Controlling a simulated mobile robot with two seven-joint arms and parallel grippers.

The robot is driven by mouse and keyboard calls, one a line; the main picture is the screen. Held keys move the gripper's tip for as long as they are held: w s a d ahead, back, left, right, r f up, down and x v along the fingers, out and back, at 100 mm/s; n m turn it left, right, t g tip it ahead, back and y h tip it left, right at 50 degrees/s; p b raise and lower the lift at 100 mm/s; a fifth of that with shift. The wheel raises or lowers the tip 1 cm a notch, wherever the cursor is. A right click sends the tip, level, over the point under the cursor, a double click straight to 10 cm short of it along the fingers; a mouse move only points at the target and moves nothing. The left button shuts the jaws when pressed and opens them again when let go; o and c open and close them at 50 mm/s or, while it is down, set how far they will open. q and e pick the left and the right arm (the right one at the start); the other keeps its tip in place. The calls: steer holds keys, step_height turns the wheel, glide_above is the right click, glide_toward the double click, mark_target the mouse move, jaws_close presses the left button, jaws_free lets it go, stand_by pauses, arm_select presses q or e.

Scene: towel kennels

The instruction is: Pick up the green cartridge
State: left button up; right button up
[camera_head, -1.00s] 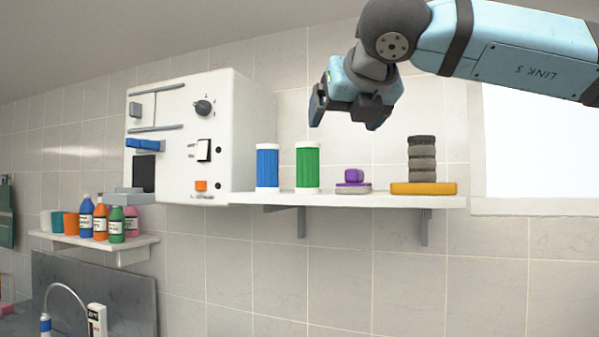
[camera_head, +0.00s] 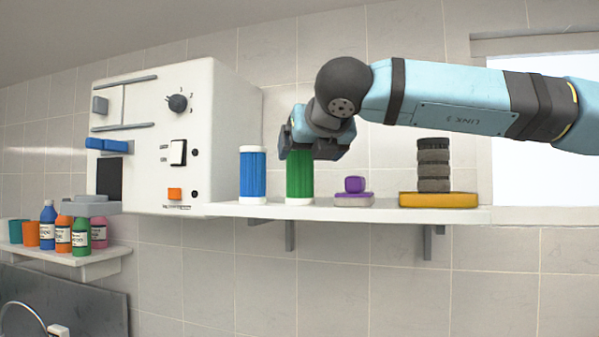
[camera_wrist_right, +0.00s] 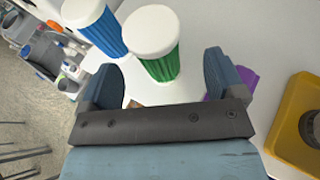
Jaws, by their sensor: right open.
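The green cartridge (camera_head: 299,180), a ribbed cylinder with white ends, stands upright on the white wall shelf (camera_head: 350,211). My right gripper (camera_head: 306,147) is in front of it and hides its top in the head view. In the right wrist view the green cartridge (camera_wrist_right: 160,66) shows between the two spread fingers of my right gripper (camera_wrist_right: 161,62), at or just beyond their tips. The gripper is open and holds nothing. I cannot tell whether a finger touches the cartridge. My left gripper is not in view.
A blue cartridge (camera_head: 253,175) stands close to the left of the green one, beside a white control box (camera_head: 150,150). To the right are a purple stack (camera_head: 354,192) and dark rings (camera_head: 433,165) on a yellow base (camera_head: 438,200). Bottles (camera_head: 64,233) stand on a lower shelf.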

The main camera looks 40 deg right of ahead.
mark_target(300, 162)
steer(key=shift+w+d+p, duration=0.15)
steer(key=shift+w+p, duration=0.15)
steer(key=shift+w, duration=0.05)
steer(key=p+x, duration=0.1)
steer(key=x, duration=0.4)
steer(key=shift+s+a, duration=0.15)
steer(key=shift+a, duration=0.1)
steer(key=shift+c, duration=0.2)
steer(key=c, duration=1)
